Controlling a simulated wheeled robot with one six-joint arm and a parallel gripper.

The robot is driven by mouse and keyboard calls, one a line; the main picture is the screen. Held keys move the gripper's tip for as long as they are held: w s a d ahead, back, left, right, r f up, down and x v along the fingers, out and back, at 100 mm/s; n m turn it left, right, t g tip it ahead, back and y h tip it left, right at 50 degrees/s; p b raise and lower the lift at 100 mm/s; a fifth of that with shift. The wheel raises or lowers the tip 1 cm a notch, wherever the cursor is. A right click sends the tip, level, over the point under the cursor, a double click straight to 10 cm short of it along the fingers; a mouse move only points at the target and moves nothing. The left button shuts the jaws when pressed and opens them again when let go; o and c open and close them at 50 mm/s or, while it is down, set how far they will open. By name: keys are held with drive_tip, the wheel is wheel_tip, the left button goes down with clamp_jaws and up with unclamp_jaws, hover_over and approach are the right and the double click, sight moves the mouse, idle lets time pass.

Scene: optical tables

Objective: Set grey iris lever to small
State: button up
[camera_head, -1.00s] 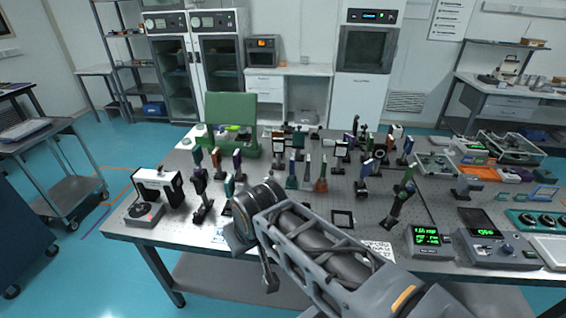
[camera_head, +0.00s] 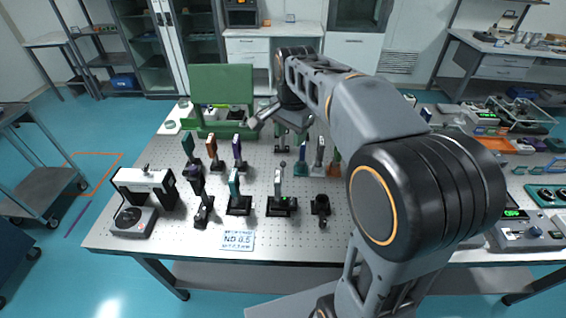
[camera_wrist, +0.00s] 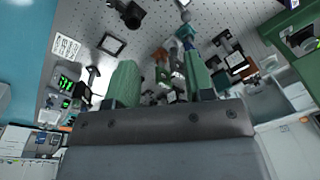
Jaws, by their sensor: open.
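My gripper (camera_head: 256,120) is above the back part of the optical table, in front of the green panel. In the wrist view my gripper (camera_wrist: 159,54) is open, with two green finger pads apart and nothing held between them. A slim grey mount with a small ball on top (camera_head: 280,183) stands upright in the front middle of the table, clear of the gripper in the head view. It may be the grey iris, but I cannot tell, and its lever setting is too small to read. A ball-ended grey part (camera_wrist: 185,15) shows beyond the right finger in the wrist view.
Several upright optics crowd the table, including a purple one (camera_head: 237,150) and a teal one (camera_head: 234,190). A green panel (camera_head: 222,86) stands at the back left. An ND 0.5 card (camera_head: 237,240) lies at the front. My arm hides the table's middle right.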

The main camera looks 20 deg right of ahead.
drive_tip(key=w+f+m+g, duration=0.2)
drive_tip(key=w+f+m, duration=0.1)
drive_tip(key=w+m, duration=0.4)
drive_tip(key=p, duration=0.1)
approach(283, 170)
drive_tip(key=f, duration=0.7)
drive_tip(key=shift+w+d+f, duration=0.2)
drive_tip(key=shift+w+f, duration=0.05)
drive_tip(key=shift+f, duration=0.15)
drive_tip(key=shift+c, duration=0.3)
clamp_jaws()
